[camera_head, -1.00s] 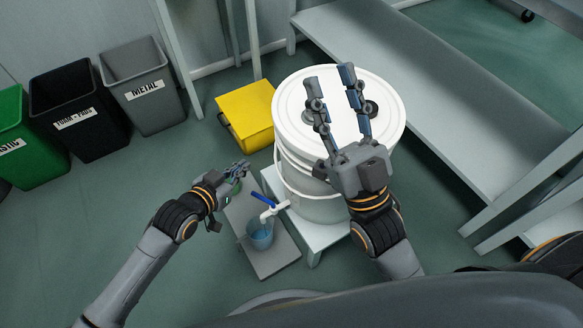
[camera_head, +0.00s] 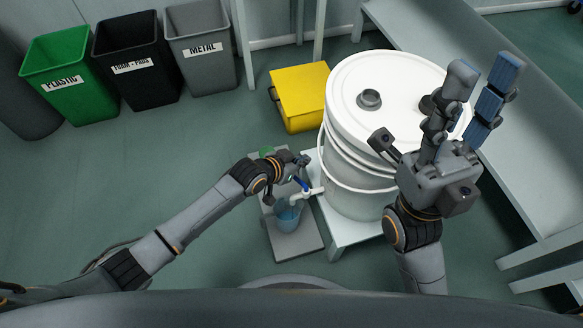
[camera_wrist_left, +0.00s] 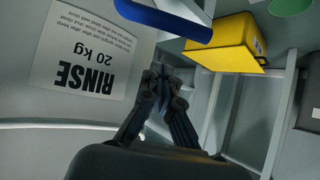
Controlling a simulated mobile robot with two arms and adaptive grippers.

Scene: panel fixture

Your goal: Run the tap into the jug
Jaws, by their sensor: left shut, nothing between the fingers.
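A white drum (camera_head: 345,151) stands on a low white stand, with a white tap (camera_head: 309,193) low on its left side. The tap's blue lever (camera_head: 301,183) also shows large at the top of the left wrist view (camera_wrist_left: 165,18). The bluish jug (camera_head: 287,217) stands upright below the spout; I cannot tell whether water is flowing. My left gripper (camera_head: 301,160) is shut and empty just behind the lever; its closed fingertips show in the left wrist view (camera_wrist_left: 157,72), apart from the lever. My right gripper (camera_head: 487,72) is open and empty above the drum's right side.
A grey slab (camera_head: 311,240) lies under the jug. A yellow box (camera_head: 299,97) stands behind the left gripper. Green, black and grey bins (camera_head: 200,55) line the back left. A long grey bench runs along the right. The left floor is clear.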

